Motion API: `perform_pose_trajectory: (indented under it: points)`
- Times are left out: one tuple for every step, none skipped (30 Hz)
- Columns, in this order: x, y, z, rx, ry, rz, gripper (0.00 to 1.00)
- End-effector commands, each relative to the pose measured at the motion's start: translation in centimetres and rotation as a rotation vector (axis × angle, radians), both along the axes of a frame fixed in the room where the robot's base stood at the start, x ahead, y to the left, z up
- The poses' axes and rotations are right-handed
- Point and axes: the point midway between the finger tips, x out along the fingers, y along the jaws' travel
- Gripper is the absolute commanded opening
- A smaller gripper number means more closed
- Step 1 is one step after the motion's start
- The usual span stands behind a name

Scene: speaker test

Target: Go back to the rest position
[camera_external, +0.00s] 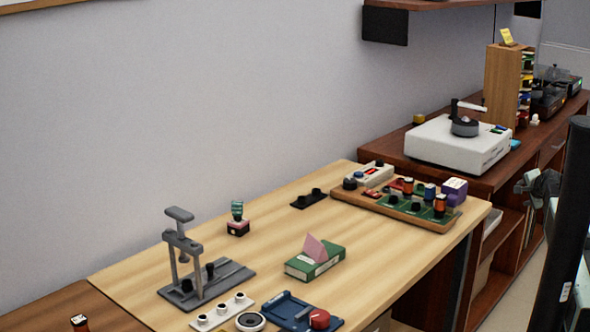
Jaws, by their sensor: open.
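I cannot make out my gripper or its fingertips in the external view. A dark grey shape shows at the right edge, partly hidden behind a black upright post. I cannot tell whether this shape is part of my arm. Nothing on the wooden table (250,217) is visibly touched by a gripper.
A grey press stand (201,262), a green box with a pink tissue (316,262), a blue tray with a red knob (290,310) and a wooden board of parts (400,213) stand on the table. A white device (455,147) sits on the brown shelf behind.

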Motion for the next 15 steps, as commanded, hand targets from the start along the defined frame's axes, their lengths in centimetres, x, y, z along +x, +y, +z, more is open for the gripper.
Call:
perform_pose_trajectory:
  points:
    - [-1.0,2.2,-1.5,-0.047,0.062,0.065,0.48]
    - [-1.6,3.4,-2.4,-0.081,0.104,0.110,0.48]
    - [-2.5,5.1,-3.6,-0.128,0.163,0.174,0.48]
    - [-3.3,6.4,-4.4,-0.163,0.208,0.225,0.48]
    - [-4.2,7.7,-5.2,-0.200,0.253,0.280,0.48]
    - [-5.4,9.5,-5.9,-0.250,0.315,0.360,0.48]
    - [-6.4,11.0,-6.3,-0.286,0.359,0.424,0.48]
    - [-7.5,12.4,-6.6,-0.322,0.403,0.491,0.48]
    - [-8.9,14.2,-6.9,-0.365,0.457,0.580,0.48]
    - [-10.0,15.5,-7.1,-0.397,0.495,0.648,0.48]
    - [-11.1,16.5,-7.4,-0.425,0.530,0.711,0.48]
    - [-12.5,18.0,-7.6,-0.459,0.577,0.793,0.48]
    - [-13.5,18.9,-7.7,-0.478,0.611,0.849,0.48]
    - [-14.5,19.8,-7.7,-0.496,0.649,0.903,0.48]
    - [-15.9,21.0,-7.7,-0.512,0.702,0.972,0.48]
